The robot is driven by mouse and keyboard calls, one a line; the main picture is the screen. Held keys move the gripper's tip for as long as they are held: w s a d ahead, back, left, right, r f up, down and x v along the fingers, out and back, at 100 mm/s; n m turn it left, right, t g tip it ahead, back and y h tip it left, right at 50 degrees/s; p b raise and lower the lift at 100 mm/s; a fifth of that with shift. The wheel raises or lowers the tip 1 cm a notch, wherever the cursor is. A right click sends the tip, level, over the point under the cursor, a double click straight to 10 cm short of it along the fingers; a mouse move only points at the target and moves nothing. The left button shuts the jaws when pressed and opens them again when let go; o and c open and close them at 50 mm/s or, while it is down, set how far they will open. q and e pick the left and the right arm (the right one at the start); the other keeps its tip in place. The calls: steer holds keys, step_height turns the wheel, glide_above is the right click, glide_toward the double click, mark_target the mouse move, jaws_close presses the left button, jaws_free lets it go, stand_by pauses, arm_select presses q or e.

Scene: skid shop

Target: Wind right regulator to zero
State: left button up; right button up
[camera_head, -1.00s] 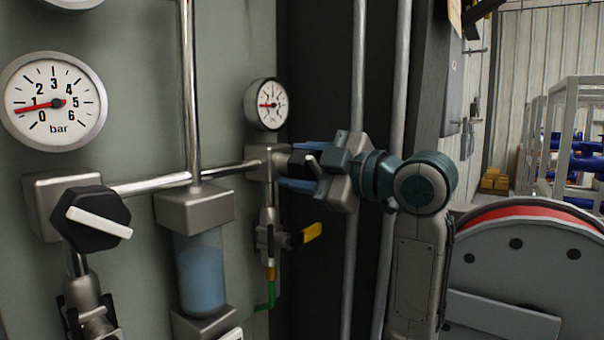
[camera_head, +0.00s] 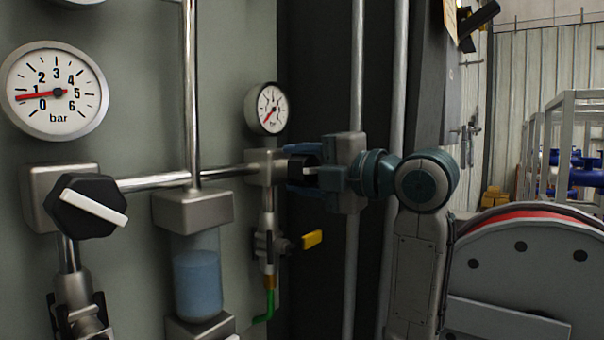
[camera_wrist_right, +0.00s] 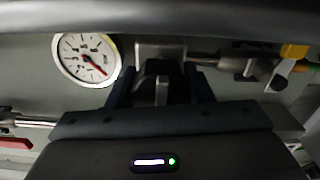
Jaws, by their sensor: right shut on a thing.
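The right regulator is a grey block (camera_head: 262,167) on the pipe with a black knob (camera_head: 299,172) facing right. Its small round gauge (camera_head: 271,109) above has a red needle pointing down and left. My right gripper (camera_head: 304,172) is shut on the knob, fingers on either side of it. In the right wrist view the black knob (camera_wrist_right: 158,84) with its pale pointer bar sits between the fingers, and the gauge (camera_wrist_right: 87,59) is beside it. My left gripper is not in view.
A left regulator with a black knob and white bar (camera_head: 92,205) sits under a larger gauge (camera_head: 54,90) reading about 0.5 to 1 bar. A yellow valve handle (camera_head: 312,239) is just below my right gripper. A reel (camera_head: 520,265) stands at right.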

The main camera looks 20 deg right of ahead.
steer(key=shift+r+n, duration=0.1)
steer(key=shift+n, duration=0.2)
steer(key=o, duration=1)
steer(key=shift+w, duration=0.15)
